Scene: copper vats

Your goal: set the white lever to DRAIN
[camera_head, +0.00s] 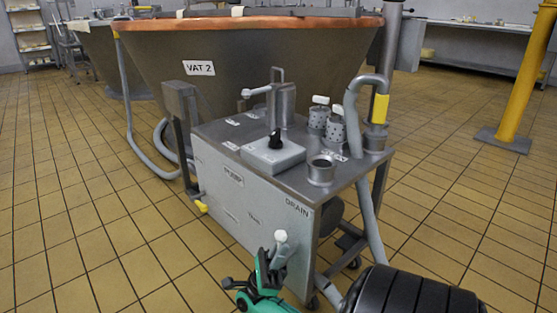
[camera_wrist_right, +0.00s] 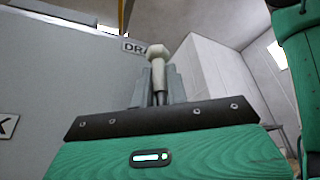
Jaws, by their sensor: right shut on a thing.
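The white lever (camera_head: 281,238) is at the lower right of the front panel of the grey cart (camera_head: 235,200), its pale knob upward, just below the DRAIN label (camera_head: 297,206). My green right gripper (camera_head: 274,260) is shut on the white lever. In the right wrist view the lever (camera_wrist_right: 157,65) stands up between the grey fingertips (camera_wrist_right: 157,88), its knob close to the partly covered DRAIN label (camera_wrist_right: 134,48). The lever's pivot is hidden behind the gripper. My left gripper is not in view.
The cart top carries a switch box (camera_head: 272,155), perforated cups (camera_head: 335,127) and an open fitting (camera_head: 321,171). A grey hose (camera_head: 366,200) hangs at its right side. VAT 2 (camera_head: 240,65) stands behind. Tiled floor is free at left and right.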

